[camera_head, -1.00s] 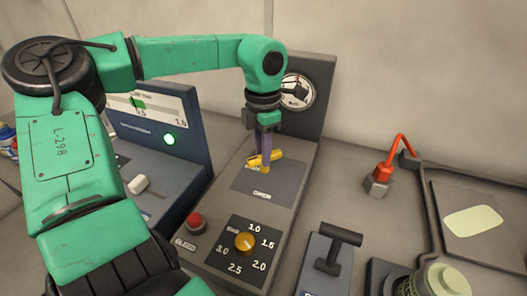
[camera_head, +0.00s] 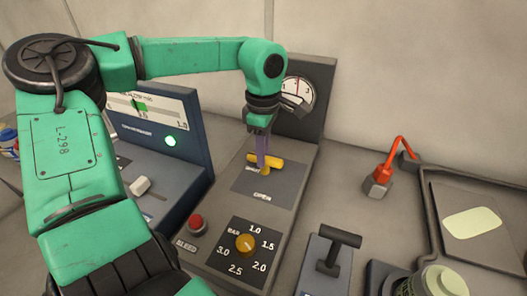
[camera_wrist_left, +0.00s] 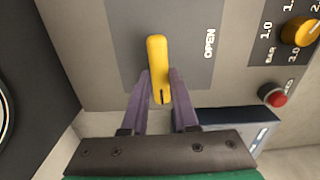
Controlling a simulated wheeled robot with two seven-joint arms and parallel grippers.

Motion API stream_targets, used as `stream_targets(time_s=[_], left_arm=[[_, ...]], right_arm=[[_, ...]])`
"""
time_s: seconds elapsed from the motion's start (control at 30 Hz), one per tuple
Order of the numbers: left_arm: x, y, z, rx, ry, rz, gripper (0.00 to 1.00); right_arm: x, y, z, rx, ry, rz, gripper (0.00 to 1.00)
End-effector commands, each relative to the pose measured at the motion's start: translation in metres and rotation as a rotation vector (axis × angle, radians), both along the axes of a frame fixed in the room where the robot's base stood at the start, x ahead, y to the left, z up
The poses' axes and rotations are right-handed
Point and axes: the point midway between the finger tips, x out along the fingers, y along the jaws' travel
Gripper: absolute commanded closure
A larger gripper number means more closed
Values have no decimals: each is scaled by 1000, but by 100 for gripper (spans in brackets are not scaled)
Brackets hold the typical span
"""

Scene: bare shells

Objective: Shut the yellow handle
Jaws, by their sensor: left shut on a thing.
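The yellow handle (camera_head: 272,161) is a short bar on a dark plate (camera_head: 285,180) set in the grey console. In the head view it lies nearly level across the plate, its right end slightly lower. My left gripper (camera_head: 264,166) reaches down onto it from above, its purple fingers shut on the handle. In the left wrist view the handle (camera_wrist_left: 157,60) sits between the two fingertips (camera_wrist_left: 160,88), and the plate reads "OPEN" beside it. A second label near the handle is partly covered by the fingers. My right gripper is not in view.
A round gauge (camera_head: 297,92) stands behind, partly hidden by my arm. An orange knob (camera_head: 245,243) and a red button (camera_head: 196,223) are in front. A black T-lever (camera_head: 335,247) stands at the right, a blue panel (camera_head: 180,150) at the left.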

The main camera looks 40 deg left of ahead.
Motion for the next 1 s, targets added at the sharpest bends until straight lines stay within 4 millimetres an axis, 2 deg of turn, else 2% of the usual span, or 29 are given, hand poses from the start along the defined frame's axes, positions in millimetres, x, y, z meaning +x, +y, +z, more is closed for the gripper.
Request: stream_targets(time_s=[0.63, 0.67, 0.7, 0.73, 1.0], left_arm=[[2, 1, 3, 1, -11, -53, 100], [3, 0, 3, 1, -11, -53, 61], [2, 0, 3, 1, -10, -53, 46], [2, 0, 3, 1, -9, -53, 43], [1, 0, 2, 0, -4, -52, 43]], right_arm=[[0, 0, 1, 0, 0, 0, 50], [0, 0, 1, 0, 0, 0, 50], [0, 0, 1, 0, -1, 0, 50], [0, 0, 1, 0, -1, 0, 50], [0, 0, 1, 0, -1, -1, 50]])
